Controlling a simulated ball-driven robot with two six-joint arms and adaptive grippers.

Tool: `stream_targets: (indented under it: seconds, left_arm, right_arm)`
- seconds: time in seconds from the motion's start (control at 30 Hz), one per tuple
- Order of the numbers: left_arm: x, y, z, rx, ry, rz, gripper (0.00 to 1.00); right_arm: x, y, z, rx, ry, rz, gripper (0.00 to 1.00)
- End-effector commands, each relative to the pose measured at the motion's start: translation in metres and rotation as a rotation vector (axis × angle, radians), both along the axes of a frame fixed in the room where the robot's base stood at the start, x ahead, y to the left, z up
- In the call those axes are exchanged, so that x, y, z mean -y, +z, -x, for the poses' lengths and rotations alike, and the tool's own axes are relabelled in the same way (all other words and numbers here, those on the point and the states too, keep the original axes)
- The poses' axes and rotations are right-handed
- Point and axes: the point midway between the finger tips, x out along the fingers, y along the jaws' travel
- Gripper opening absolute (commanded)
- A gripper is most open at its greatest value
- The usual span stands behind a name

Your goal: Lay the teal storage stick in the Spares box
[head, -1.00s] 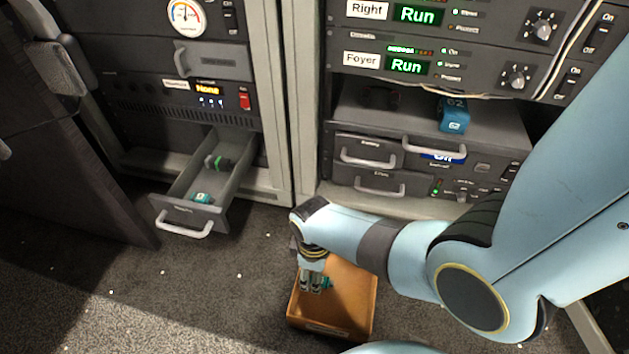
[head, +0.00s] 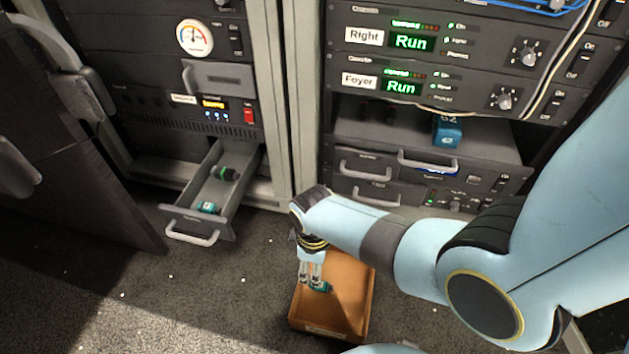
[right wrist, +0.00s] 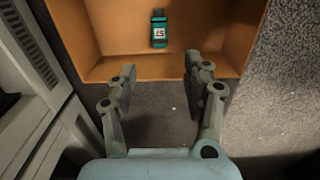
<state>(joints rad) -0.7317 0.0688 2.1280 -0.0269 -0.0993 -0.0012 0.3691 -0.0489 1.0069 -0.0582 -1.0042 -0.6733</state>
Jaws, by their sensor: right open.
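A teal storage stick (right wrist: 159,30) with a white label lies inside the orange-brown box, near the box's near wall in the right wrist view. It also shows in the head view (head: 323,287), just beside my fingertips. The box (head: 357,318) stands on the floor; the label on its front is too small to read. My right gripper (head: 311,280) is open and empty above the box's left part. In the right wrist view its two fingers (right wrist: 160,85) stand wide apart, with the stick beyond the tips and untouched. My left gripper is not in view.
An open drawer (head: 206,190) at the left holds a black-and-green item (head: 229,174) and another teal item (head: 209,207). A rack (head: 395,62) with lit panels stands behind; a blue box (head: 446,132) sits on its shelf. Carpet (head: 190,275) left of the box is clear.

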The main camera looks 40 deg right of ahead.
Motion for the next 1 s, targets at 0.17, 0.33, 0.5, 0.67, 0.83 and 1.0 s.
stream_targets:
  seconds: [0.17,0.33,0.5,0.67,0.83,1.0]
  left_arm:
    - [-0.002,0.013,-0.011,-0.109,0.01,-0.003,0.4]
    - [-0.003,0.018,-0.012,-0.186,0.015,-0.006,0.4]
    - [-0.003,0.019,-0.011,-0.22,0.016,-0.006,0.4]
    - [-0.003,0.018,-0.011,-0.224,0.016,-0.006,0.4]
    - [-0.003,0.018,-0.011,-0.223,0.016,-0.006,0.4]
    - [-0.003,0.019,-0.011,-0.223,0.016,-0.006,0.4]
  right_arm:
    - [0.0,0.02,-0.002,0.005,0.0,0.0,0.5]
    - [0.0,0.028,-0.001,0.003,0.0,0.0,0.5]
    - [0.0,0.029,0.0,0.0,0.0,0.0,0.5]
    - [0.005,0.029,0.011,0.026,-0.032,0.003,0.5]
    - [0.027,0.053,0.057,0.198,-0.202,0.003,0.5]
    - [0.043,0.134,0.107,0.439,-0.404,-0.059,0.5]
